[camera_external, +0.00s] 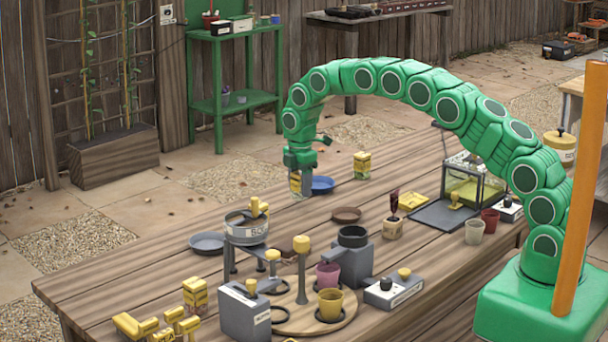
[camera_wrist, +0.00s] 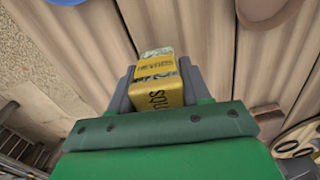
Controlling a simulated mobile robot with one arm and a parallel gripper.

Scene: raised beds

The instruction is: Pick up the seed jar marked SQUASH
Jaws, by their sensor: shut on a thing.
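In the external view my green arm arches over the table and my gripper (camera_external: 298,186) points down near the far edge. The jar (camera_external: 295,183) shows only in part between the fingers there. I cannot tell whether its base touches the table.
A blue saucer (camera_external: 322,185) lies close to the right of my gripper. A similar yellow jar (camera_external: 362,165) stands farther right. A grey plate (camera_external: 207,243), a sieve on a stand (camera_external: 246,230) and a brown saucer (camera_external: 346,215) are nearer the front.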

